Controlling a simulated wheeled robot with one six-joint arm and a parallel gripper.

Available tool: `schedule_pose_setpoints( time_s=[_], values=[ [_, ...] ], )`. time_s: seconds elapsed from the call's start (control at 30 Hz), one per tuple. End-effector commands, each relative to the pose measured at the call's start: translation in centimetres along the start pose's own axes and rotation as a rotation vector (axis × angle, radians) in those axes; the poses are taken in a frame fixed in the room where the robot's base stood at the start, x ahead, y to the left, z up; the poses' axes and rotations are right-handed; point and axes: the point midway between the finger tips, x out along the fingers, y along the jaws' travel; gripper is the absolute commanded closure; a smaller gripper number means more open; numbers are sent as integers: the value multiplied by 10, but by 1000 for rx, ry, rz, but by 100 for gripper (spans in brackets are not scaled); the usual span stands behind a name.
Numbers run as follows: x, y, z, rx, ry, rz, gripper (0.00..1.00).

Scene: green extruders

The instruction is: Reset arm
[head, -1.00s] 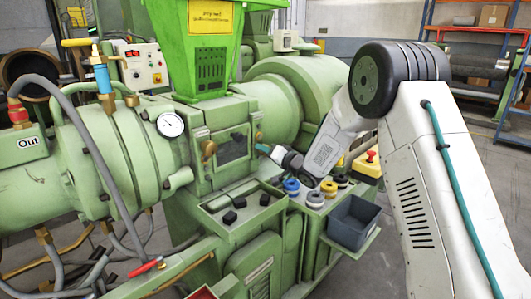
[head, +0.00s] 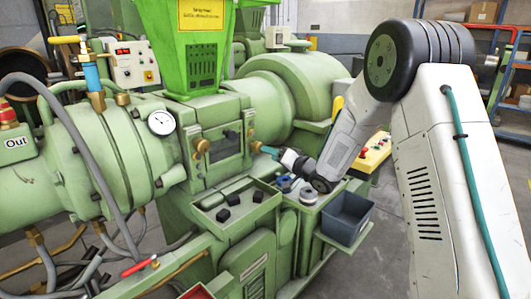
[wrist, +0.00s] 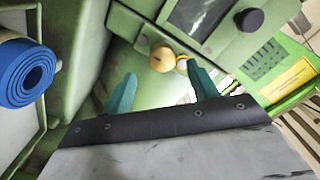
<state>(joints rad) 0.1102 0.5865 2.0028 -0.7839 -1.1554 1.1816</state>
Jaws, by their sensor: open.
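My gripper (head: 268,151) has teal fingers and points at the front of the green extruder (head: 218,165), near a brass knob (head: 250,133) beside the dark window. In the wrist view the two fingers (wrist: 162,92) stand apart with nothing between them. A brass knob (wrist: 162,59) shows beyond the fingers in that view, and I cannot tell whether they touch it. My white arm runs from the right side of the head view down to the gripper, bent at a raised elbow. The forearm hides part of the extruder's side shelf.
A green tray (head: 262,209) with black pieces and a dark bin (head: 346,216) stand below the gripper. A blue roll (wrist: 27,73) lies left in the wrist view. A yellow control box (head: 373,152) is behind my forearm. Open floor lies right of the extruder.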

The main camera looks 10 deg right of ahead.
Motion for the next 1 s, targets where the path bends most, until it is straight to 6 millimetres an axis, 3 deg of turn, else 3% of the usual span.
schedule_pose_setpoints(
  time_s=[0.43,0.63,0.8,1.0],
  values=[
    [-7,-2,-2,-7,1,9,41],
    [-22,-17,-30,-125,5,183,41],
    [-68,-40,-60,-263,-31,460,41],
    [-148,-71,-66,-348,-156,754,41]
  ],
)
